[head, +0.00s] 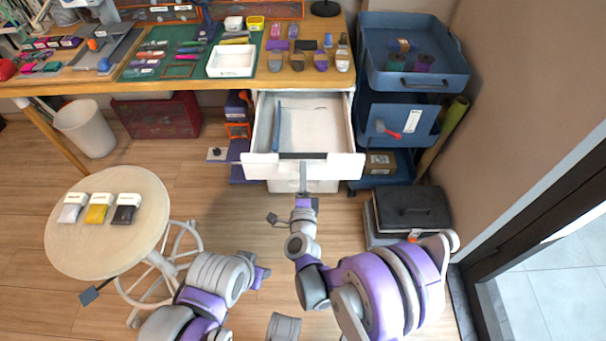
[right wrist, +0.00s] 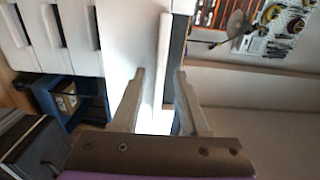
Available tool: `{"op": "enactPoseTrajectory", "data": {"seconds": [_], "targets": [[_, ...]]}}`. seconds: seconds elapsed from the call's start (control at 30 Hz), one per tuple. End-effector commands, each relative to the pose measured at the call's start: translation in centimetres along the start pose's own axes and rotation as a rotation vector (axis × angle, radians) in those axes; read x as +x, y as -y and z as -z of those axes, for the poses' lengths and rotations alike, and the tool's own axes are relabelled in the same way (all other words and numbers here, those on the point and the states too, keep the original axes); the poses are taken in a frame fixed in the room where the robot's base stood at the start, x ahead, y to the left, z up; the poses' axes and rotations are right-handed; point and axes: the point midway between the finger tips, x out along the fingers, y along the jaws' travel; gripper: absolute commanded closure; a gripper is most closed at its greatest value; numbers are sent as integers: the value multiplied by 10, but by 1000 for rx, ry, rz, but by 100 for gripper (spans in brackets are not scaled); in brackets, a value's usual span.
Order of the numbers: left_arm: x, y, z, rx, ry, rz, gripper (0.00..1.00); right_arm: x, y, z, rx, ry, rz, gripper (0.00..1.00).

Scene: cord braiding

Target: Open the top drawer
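The top drawer (head: 313,130) of the white cabinet under the workbench is pulled well out, and its inside shows. A long thin blue item lies along its left side. A dark handle (head: 303,156) runs along the middle of its white front. My right gripper (head: 303,170) is at this handle, pointing at the drawer front. In the right wrist view its two fingers (right wrist: 158,88) stand apart, with a pale edge and a dark strip showing between and beyond them. I cannot tell whether they touch the handle.
A round stool (head: 75,245) with three small packets is at left. A white bin (head: 85,128) and red crate (head: 157,115) sit under the bench.

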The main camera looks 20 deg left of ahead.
Motion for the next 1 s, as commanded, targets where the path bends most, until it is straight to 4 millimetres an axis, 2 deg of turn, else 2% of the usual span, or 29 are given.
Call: {"op": "enactPoseTrajectory", "data": {"seconds": [0.23,0.33,0.7,0.83,1.0], "targets": [[0,0,0,0,0,0,50,-1,0,-1,0,1,0,56],[-1,0,0,0,0,0,50,-10,0,-1,1,2,0,56],[-7,0,2,0,-2,0,50,-80,0,-1,2,2,0,56],[5,0,-1,0,1,0,50,-98,-2,-1,1,2,0,56],[9,0,-2,0,2,0,50,-108,-1,0,0,1,-1,56]]}}
